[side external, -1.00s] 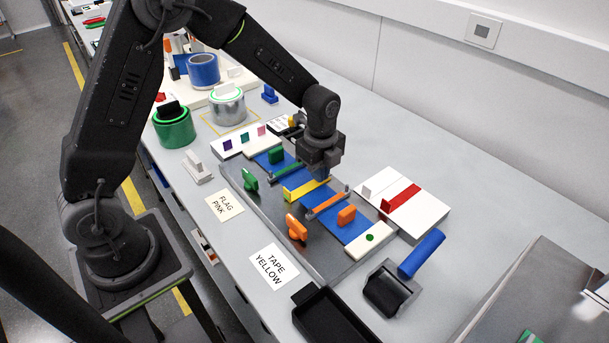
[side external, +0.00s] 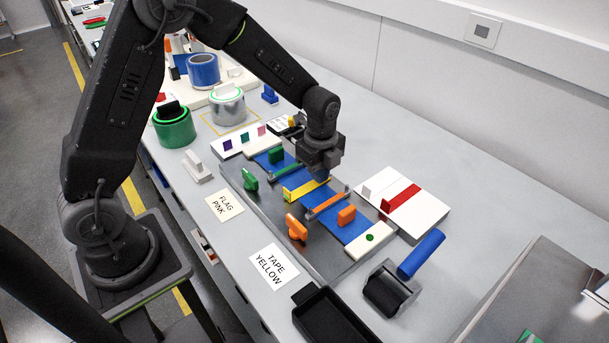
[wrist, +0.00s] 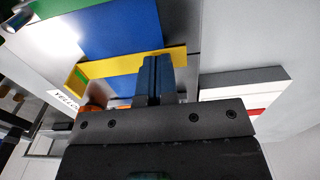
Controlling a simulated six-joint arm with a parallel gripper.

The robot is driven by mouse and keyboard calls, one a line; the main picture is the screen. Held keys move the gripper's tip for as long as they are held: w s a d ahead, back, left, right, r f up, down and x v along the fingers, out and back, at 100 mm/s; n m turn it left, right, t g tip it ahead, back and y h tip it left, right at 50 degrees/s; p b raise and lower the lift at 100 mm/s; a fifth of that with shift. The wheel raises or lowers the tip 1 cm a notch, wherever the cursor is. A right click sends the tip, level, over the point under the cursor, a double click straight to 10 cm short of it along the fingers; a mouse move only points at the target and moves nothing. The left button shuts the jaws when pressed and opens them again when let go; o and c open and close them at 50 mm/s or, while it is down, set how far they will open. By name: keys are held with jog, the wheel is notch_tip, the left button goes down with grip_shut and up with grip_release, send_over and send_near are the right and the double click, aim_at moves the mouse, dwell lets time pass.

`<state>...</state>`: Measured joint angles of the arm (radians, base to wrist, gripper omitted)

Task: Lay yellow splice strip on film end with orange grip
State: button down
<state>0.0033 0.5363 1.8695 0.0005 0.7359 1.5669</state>
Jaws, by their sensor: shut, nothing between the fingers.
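The yellow splice strip (side external: 303,191) lies across the work between the green bar (side external: 286,171) and the orange bar (side external: 327,203); it also shows in the wrist view (wrist: 110,65). The blue film with the orange grip (side external: 346,215) runs from beyond the orange bar toward the cream block. The other blue film (side external: 268,158) carries a green grip (side external: 276,154). My gripper (side external: 323,178) is over the strip's far end. In the wrist view its blue fingers (wrist: 153,75) are shut together, with nothing between them. I cannot tell whether they touch the strip. The film edges beneath it are hidden.
The grey tray (side external: 265,205) holds the films, with green and orange knobs at its near side. A white board with a red strip (side external: 402,198) stands right. A blue-handled roller (side external: 390,287) and black bin (side external: 330,318) are in front. Tape rolls (side external: 174,128) stand behind left.

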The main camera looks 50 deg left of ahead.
jog(key=shift+f, duration=0.2)
jog(key=shift+r, duration=0.1)
jog(key=shift+r, duration=1.95)
notch_tip(320, 180, up, 14)
jog(key=shift+f, duration=0.1)
send_near(301, 191)
jog(key=shift+f, duration=3.6)
jog(key=shift+f, duration=0.25)
